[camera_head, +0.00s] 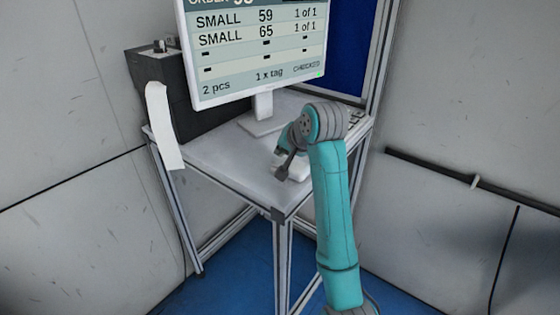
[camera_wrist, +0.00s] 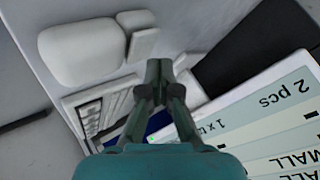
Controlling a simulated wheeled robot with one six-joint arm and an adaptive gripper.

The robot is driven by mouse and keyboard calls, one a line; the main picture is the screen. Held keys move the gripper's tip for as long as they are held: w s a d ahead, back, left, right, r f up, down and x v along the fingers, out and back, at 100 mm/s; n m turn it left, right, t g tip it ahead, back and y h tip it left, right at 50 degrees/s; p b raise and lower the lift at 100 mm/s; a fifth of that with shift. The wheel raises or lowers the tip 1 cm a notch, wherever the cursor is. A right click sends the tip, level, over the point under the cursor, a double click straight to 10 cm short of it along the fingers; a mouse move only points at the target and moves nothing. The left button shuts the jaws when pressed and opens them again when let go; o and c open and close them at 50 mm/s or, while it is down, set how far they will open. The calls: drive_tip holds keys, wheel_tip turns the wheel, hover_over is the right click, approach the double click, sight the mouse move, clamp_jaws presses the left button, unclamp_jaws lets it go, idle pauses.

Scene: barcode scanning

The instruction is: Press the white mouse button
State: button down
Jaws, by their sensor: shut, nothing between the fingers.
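A white mouse (camera_wrist: 80,52) lies on the table at the upper left of the wrist view. Its rounded body has two separate button pieces at one end, an upper one (camera_wrist: 136,19) and a lower one (camera_wrist: 143,44). My gripper (camera_wrist: 160,68) is shut and empty, its tips appearing just beside the lower button piece; I cannot tell whether they touch it. In the head view my gripper (camera_head: 282,168) points down over the table, and the mouse (camera_head: 299,166) shows partly behind it and my arm.
The table (camera_head: 215,155) carries a monitor (camera_head: 262,72) with order lines, on a white stand (camera_head: 262,122). A dark printer (camera_head: 165,85) with a hanging paper strip (camera_head: 163,125) stands at left. A keyboard (camera_wrist: 90,112) lies beside the mouse in the wrist view.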

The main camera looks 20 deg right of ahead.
sight(282, 162)
drive_tip(key=shift+r, duration=0.15)
drive_tip(key=shift+r, duration=2.35)
